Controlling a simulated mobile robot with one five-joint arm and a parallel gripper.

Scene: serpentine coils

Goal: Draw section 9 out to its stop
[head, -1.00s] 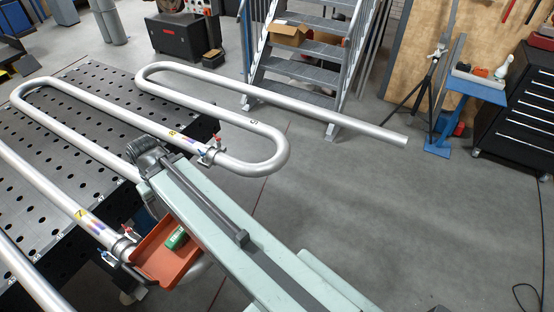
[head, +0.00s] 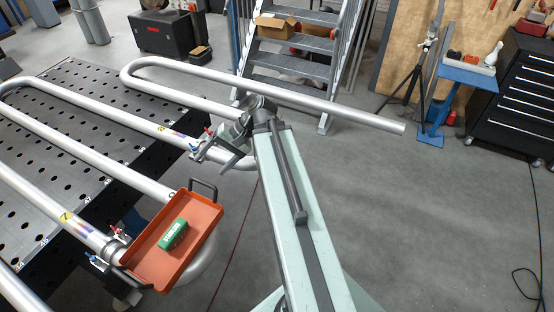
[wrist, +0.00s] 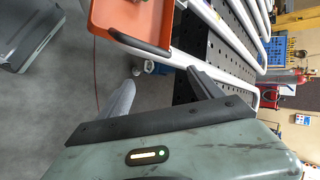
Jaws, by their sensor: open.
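The silver serpentine pipe coil (head: 300,97) runs over and past the perforated table. Its far straight run ends in free air at the right. A yellow mark (head: 160,128) and red and blue valve handles sit on a nearer run. I cannot read a 9 on any section now; my arm hides part of the far bend. My gripper (head: 216,160) is open and empty in front of that bend, close to the valve handles; I cannot tell if it touches. In the wrist view, my open fingers (wrist: 161,78) show floor and a pipe end beyond them.
An orange tray (head: 140,262) with a green box (head: 173,235) stands near the table edge, close to the pipe marked 7 (head: 65,217). The perforated table (head: 75,75) is at left. Metal stairs (head: 290,65), a tripod (head: 410,80) and a blue stand (head: 440,95) stand behind.

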